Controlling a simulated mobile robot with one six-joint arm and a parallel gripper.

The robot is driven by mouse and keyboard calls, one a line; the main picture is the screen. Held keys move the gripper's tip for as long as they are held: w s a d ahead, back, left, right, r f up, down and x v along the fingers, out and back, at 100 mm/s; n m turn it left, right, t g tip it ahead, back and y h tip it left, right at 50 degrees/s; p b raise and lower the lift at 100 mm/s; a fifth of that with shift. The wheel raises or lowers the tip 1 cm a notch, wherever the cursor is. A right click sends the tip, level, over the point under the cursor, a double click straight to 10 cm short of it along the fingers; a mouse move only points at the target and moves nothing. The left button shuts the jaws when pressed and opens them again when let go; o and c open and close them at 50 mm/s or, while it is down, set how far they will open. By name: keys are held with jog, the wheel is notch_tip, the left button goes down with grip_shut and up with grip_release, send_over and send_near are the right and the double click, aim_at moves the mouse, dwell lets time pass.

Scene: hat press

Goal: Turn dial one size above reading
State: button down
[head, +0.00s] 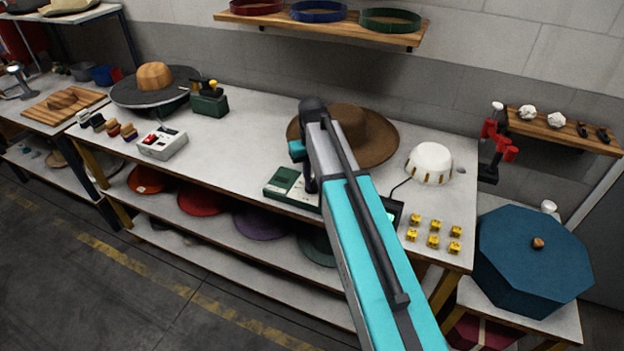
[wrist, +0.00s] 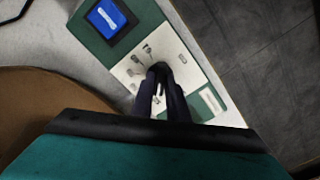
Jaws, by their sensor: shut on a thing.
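A green control box (head: 284,181) with a pale panel sits at the front edge of the long bench, partly hidden by my arm. In the wrist view its pale panel (wrist: 180,55) carries small markings, and a blue screen (wrist: 107,17) shows a white reading too small to make out. My gripper (wrist: 158,76) points down at the panel with its dark fingers close together. It is shut on the dial, which the fingers almost wholly hide. I cannot tell which size the dial points to.
A brown hat (head: 375,135) lies close behind the box. To the right are a white dome (head: 429,163) with a cable and several yellow blocks (head: 433,241). A white box with red parts (head: 162,143) stands to the left. The bench front edge is close.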

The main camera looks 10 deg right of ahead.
aim_at(312, 183)
jog(key=c, duration=1.7)
grip_release()
jog(key=shift+r, duration=0.15)
jog(key=shift+r+p, duration=4.35)
jog(key=shift+r, duration=2.45)
